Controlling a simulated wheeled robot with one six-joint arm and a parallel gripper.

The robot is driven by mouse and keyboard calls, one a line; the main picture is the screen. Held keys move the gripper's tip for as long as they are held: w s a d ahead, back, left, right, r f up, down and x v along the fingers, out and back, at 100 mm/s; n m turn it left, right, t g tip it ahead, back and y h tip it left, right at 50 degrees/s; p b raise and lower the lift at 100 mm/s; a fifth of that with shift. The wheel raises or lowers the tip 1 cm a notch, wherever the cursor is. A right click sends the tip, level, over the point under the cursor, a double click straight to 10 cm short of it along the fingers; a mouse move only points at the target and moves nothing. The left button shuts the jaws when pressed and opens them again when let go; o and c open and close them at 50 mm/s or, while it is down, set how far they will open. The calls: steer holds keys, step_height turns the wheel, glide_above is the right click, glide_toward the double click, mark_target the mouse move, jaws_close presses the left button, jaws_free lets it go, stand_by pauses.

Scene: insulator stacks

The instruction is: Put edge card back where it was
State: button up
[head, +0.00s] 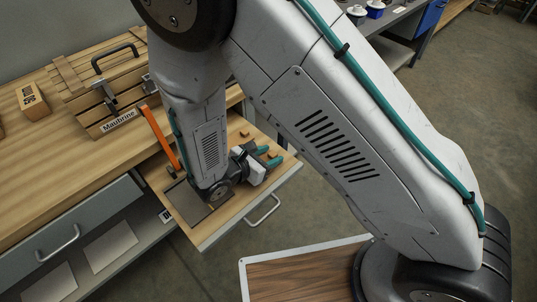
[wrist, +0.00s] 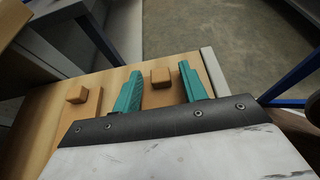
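My gripper (head: 269,156) hangs low over the pulled-out drawer (head: 232,226) of the wooden bench. Its two teal fingers also show in the wrist view (wrist: 160,68), spread apart with no card between them. A small wooden block (wrist: 161,77) shows in the gap, apart from both fingers. I cannot surely pick out the edge card. A flat dark grey panel (head: 184,204) lies in the drawer, partly behind my arm. An orange strip (head: 160,138) leans at the drawer's back left.
Another small wooden block (wrist: 77,95) sits left of the fingers. A wood-topped surface (head: 300,272) is at the front. Open floor lies right of the drawer.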

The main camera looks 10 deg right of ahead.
steer(key=shift+s+a+r, duration=0.1)
steer(key=shift+a+r, duration=0.1)
steer(key=v, duration=1.1)
steer(key=shift+s+a, duration=0.15)
steer(key=shift+s, duration=0.1)
steer(key=d+r+m+g+y, duration=0.3)
steer(key=d+r+m+g, duration=0.5)
steer(key=d+r+m, duration=0.75)
steer(key=s+d+r+m+t+y, duration=0.2)
steer(key=s+d+r+m+y, duration=0.6)
steer(key=s+d+r, duration=0.3)
steer(key=s+m, duration=0.1)
steer(key=s, duration=0.2)
steer(key=shift+d, duration=0.25)
steer(key=shift+m, duration=0.25)
steer(key=shift+c, duration=0.2)
